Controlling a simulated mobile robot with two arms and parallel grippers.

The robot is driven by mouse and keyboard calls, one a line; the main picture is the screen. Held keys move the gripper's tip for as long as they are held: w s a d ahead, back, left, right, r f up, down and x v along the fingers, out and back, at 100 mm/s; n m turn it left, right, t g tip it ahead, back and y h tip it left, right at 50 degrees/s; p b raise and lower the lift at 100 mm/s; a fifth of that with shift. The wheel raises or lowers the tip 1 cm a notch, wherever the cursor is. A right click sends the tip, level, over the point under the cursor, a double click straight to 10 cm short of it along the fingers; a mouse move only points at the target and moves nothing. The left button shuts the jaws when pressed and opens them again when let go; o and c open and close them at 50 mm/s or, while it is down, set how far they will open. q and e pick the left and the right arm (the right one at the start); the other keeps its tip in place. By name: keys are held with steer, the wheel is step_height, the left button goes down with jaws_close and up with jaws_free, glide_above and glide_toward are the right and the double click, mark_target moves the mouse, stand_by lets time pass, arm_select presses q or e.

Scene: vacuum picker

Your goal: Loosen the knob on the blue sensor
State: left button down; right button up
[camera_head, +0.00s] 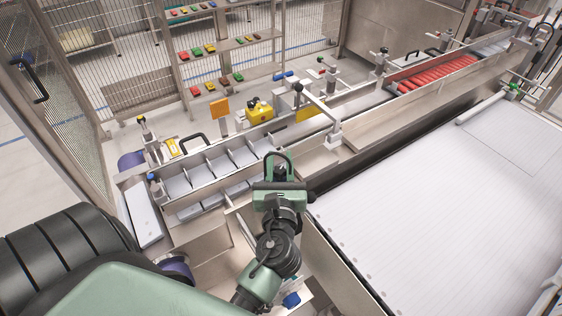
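A small blue part (152,178), possibly the blue sensor, sits on a short post at the left end of the conveyor. Another small blue part (291,299) shows low in the picture, beside my wrist. I cannot tell which is the task's sensor, and no knob can be made out clearly on either. My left arm comes in from the lower left. Its green and black gripper (279,168) is over the near edge of the conveyor, apart from both blue parts. Its fingertips are too small and dark to read. My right gripper is not in view.
A conveyor with grey compartments (205,172) runs from lower left to upper right. Red items (437,74) lie farther along it. Posts and a yellow device (259,111) stand along its far side. A wide white surface (450,200) fills the right. A mesh fence (75,75) stands at left.

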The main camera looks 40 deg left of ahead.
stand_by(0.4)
arm_select(q)
steer(key=c, duration=1.1)
jaws_free()
